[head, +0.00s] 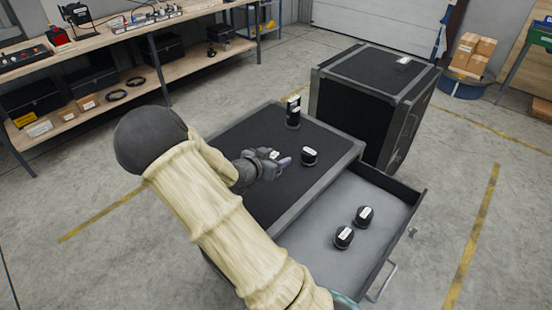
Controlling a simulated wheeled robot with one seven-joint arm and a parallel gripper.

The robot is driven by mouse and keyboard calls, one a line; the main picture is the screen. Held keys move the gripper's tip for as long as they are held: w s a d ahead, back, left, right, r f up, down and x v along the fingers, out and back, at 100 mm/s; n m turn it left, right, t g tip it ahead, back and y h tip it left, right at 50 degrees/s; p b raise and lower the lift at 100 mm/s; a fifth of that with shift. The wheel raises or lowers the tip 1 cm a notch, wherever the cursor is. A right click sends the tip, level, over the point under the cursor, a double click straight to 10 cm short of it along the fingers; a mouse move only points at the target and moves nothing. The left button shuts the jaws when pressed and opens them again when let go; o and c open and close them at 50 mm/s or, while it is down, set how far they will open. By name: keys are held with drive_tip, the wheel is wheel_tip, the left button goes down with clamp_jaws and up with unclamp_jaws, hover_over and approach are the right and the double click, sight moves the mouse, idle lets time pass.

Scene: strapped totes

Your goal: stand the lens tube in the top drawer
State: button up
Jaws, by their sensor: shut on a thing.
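My gripper (268,161) is low over the black top of the cabinet (245,205), left of its middle. It is shut on what looks like the lens tube (284,161), held on its side, with a purplish end pointing right and a white label. The fingers hide most of it, and I cannot tell whether it touches the top. The top drawer (325,220) is pulled out to the right, its grey floor showing. Two short black cylinders with white labels, a nearer one (343,237) and a farther one (364,216), stand in it.
A similar black cylinder (309,156) stands on the cabinet top right of my gripper. A taller black thing (293,115) is at its back edge. The drawer's back and left floor are bare. A large black case (365,100) stands behind. A workbench (130,40) is at upper left.

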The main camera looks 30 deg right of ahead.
drive_tip(key=shift+r, duration=0.1)
drive_tip(key=shift+w+r+n+p, duration=0.1)
drive_tip(key=shift+r+n+p, duration=0.2)
drive_tip(key=shift+p, duration=0.25)
drive_tip(key=shift+w+a+r+n+t+y+p, duration=0.1)
drive_tip(key=shift+w+a+n+t+y+p, duration=0.25)
drive_tip(key=shift+n+t+y+p, duration=0.5)
drive_tip(key=a+f+n+t+y+p, duration=0.2)
drive_tip(key=a+n+y, duration=0.1)
drive_tip(key=a, duration=0.2)
drive_tip(key=s+a+f+n+t+y+p, duration=0.1)
drive_tip(key=a+f+n+t+y+p, duration=0.1)
drive_tip(key=a+n+y, duration=0.2)
drive_tip(key=a+f+n+t+y+p, duration=0.2)
drive_tip(key=a+f+n+y+p, duration=0.1)
drive_tip(key=a, duration=0.4)
drive_tip(key=shift+s+a+n+y, duration=0.2)
drive_tip(key=shift+s+n+y, duration=0.05)
drive_tip(key=shift+s, duration=0.05)
drive_tip(key=shift+w+a, duration=0.1)
